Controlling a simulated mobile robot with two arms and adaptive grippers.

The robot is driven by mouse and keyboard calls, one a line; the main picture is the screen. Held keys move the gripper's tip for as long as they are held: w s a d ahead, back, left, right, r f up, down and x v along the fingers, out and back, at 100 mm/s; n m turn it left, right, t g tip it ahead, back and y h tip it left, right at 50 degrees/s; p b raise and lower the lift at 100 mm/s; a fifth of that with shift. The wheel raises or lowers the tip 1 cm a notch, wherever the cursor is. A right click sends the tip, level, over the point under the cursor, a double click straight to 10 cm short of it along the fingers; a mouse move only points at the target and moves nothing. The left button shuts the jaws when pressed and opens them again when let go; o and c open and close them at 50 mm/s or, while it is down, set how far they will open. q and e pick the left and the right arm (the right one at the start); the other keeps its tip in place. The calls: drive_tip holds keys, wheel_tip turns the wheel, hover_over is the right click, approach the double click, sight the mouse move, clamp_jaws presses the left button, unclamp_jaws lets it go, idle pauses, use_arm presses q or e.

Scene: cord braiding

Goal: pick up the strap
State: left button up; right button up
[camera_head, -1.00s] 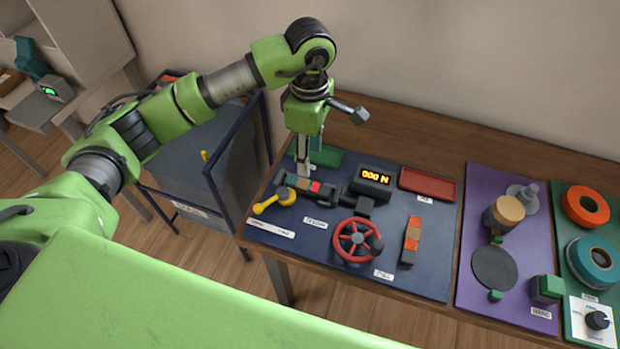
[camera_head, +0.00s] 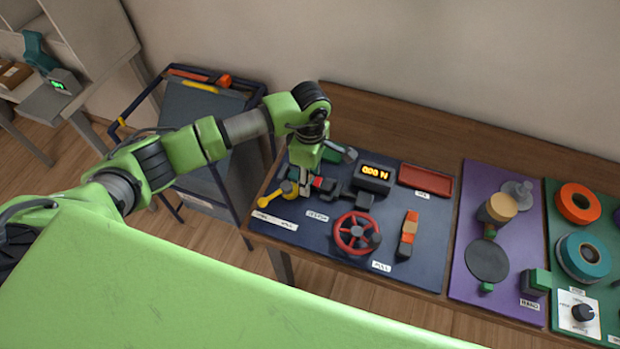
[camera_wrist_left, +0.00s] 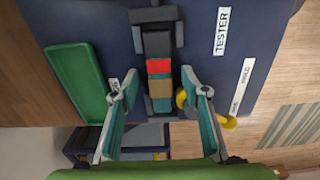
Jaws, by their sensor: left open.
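A banded piece of red, black and tan (camera_wrist_left: 159,68), which looks like the strap, lies along the dark tester (camera_wrist_left: 158,40) in the left wrist view. In the head view only its red part (camera_head: 318,183) shows beside my gripper. My left gripper (camera_wrist_left: 160,86) is open and points down, with one finger on each side of the banded piece. I cannot tell whether the fingers touch it. In the head view the left gripper (camera_head: 304,184) hides part of the tester. My right gripper is not in view.
A yellow lever (camera_wrist_left: 224,121) is close to the right finger in the wrist view. A green tray (camera_wrist_left: 77,85) lies left there. The blue mat also holds a red handwheel (camera_head: 356,233), a display (camera_head: 375,173), a red tray (camera_head: 426,180) and an orange-and-dark block (camera_head: 408,235).

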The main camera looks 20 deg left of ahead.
use_arm(q)
clamp_jaws()
drive_tip(key=shift+r, duration=0.2)
drive_tip(key=shift+w+r, duration=0.1)
drive_tip(key=shift+r, duration=0.55)
drive_tip(key=s+d+r+b, duration=0.5)
drive_tip(key=s+d+r, duration=0.1)
drive_tip(key=s+r, duration=0.6)
drive_tip(key=s+a+r+m, duration=0.1)
drive_tip(key=s+a+m, duration=0.1)
drive_tip(key=a+m, duration=0.7)
drive_tip(key=m, duration=0.8)
drive_tip(key=shift+a+r+m, duration=0.2)
drive_tip(key=shift+r+m, duration=0.05)
drive_tip(key=shift+m, duration=0.05)
